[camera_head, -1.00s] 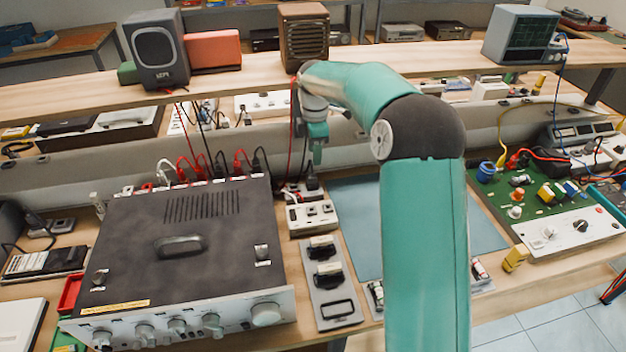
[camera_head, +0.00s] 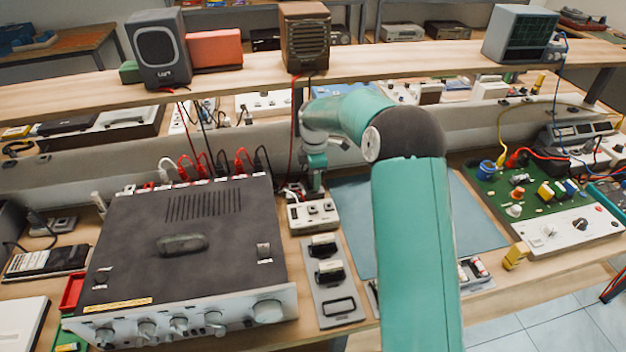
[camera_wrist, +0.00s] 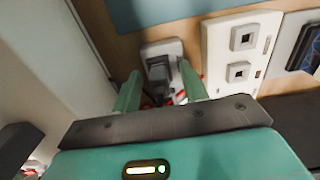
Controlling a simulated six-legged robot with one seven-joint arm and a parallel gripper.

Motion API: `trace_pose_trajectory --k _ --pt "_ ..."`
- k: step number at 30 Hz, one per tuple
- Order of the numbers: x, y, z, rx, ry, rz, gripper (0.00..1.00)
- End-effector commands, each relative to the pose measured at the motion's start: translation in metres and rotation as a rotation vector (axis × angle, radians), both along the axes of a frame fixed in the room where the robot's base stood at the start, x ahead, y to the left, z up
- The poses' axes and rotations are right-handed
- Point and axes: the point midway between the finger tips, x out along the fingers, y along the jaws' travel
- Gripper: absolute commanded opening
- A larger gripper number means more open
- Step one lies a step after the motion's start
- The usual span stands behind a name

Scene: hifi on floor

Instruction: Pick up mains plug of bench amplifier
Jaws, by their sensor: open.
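The bench amplifier (camera_head: 185,240) is a dark grey box with a pale knobbed front, at the left of the bench in the head view. In the wrist view a dark plug (camera_wrist: 160,74), which looks like the mains plug, sits in a small white socket (camera_wrist: 165,47). My gripper (camera_wrist: 162,72) is open and empty, its two green fingers one on each side of the plug. I cannot tell whether they touch it. In the head view my gripper (camera_head: 317,182) is beside the amplifier's back right corner and hides the plug.
A white two-socket block (camera_head: 312,215) stands close in front of my gripper. A grey panel (camera_head: 333,290) with dark fittings lies nearer. A blue mat (camera_head: 350,215) is to the right, mostly bare. Red and black leads (camera_head: 240,160) rise behind the amplifier. A raised shelf (camera_head: 400,62) runs behind.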

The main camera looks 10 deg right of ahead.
Motion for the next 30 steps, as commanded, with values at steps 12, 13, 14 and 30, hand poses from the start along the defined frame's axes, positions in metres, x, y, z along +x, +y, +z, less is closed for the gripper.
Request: trace_pose_trajectory --k 12,13,14,30 --pt "0.000 0.000 0.001 0.000 0.000 0.000 0.00" --pt "0.000 0.000 0.001 0.000 0.000 0.000 0.00" --pt "0.000 0.000 0.001 0.000 0.000 0.000 0.00" --pt "-0.016 0.005 0.054 0.000 -0.004 -0.001 0.00"
